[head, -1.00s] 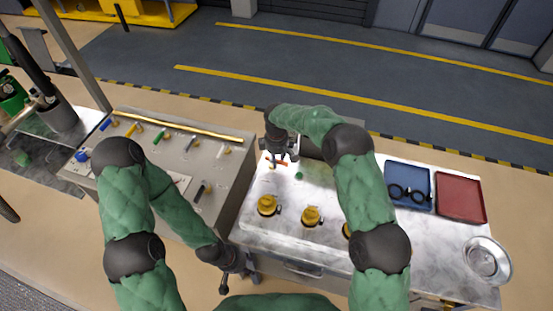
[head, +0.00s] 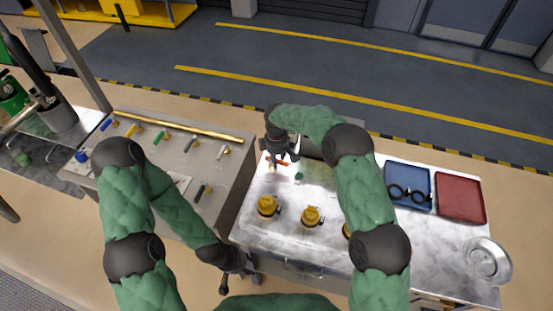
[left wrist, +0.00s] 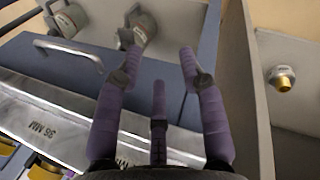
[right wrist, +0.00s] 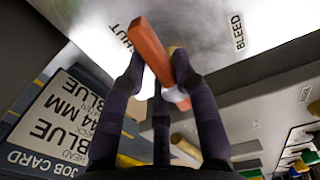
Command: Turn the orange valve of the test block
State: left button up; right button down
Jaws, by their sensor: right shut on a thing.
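The orange valve handle (right wrist: 151,48) is a flat bar in the right wrist view, lying between the fingers of my right gripper (right wrist: 162,82). It sits on the pale test block top (right wrist: 205,35), between the printed words SHUT and BLEED, and slants across the picture. In the head view my right gripper (head: 280,158) is low over the far left part of the block, shut on the handle and partly covering it. My left gripper (head: 238,284) hangs low in front of the block's left end. In the left wrist view (left wrist: 160,75) its fingers are spread and empty.
Yellow caps (head: 267,206) stand along the block's near side. A panel with coloured levers (head: 163,136) stands left. A job card (right wrist: 62,118) lies near the right gripper.

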jog(key=shift+s+f, duration=0.4)
jog(key=shift+s, duration=0.05)
jog(key=c, duration=1.1)
grip_release()
jog(key=shift+o, duration=0.2)
jog(key=shift+r, duration=0.2)
jog(key=shift+w+r, duration=0.15)
jog(key=shift+w, duration=0.05)
jog(key=shift+r, duration=0.25)
notch_tip(320, 180, up, 11)
jog(key=shift+r, duration=0.15)
